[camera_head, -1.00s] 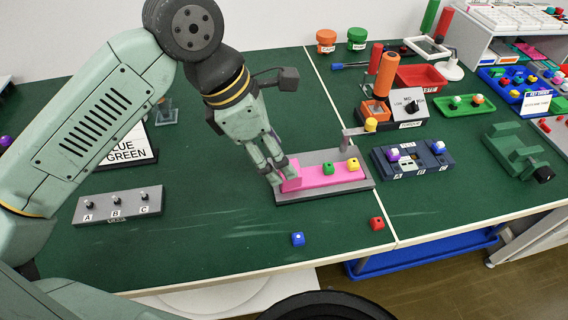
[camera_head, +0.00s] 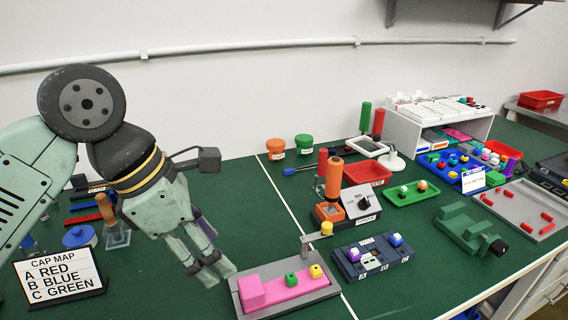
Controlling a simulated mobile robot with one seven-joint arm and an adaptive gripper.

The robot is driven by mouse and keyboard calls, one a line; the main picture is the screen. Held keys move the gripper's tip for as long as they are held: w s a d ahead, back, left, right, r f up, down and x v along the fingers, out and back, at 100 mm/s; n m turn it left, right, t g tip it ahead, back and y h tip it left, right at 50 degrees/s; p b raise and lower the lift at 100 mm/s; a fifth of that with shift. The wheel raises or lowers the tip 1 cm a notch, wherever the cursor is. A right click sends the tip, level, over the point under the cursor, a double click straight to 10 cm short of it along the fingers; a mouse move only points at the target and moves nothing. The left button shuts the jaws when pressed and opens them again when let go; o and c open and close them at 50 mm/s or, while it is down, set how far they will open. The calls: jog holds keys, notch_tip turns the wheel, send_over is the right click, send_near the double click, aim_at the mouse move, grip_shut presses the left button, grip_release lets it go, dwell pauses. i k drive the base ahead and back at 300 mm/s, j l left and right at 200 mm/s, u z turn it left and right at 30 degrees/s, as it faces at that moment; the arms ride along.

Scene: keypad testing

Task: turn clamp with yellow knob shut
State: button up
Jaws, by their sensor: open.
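The clamp's yellow knob (camera_head: 326,229) sits at the end of a short grey arm on a post (camera_head: 306,248) at the back right of a grey fixture (camera_head: 328,292). The arm points right and back, off the pink strip (camera_head: 268,294). The strip carries a green key cap (camera_head: 291,279) and a yellow key cap (camera_head: 316,271), with a raised pink block (camera_head: 250,292) at its left end. My gripper (camera_head: 214,274) is open and empty, pointing down just left of the pink block, well apart from the knob.
Behind the knob stands an orange-handled tool (camera_head: 333,180) with a dial box (camera_head: 363,204). A dark blue keypad (camera_head: 373,258) lies right of the fixture, and a green vise (camera_head: 470,230) further right. A cap map sign (camera_head: 60,275) stands at the left.

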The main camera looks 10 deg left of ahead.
aim_at(325, 232)
jog(key=k, duration=1)
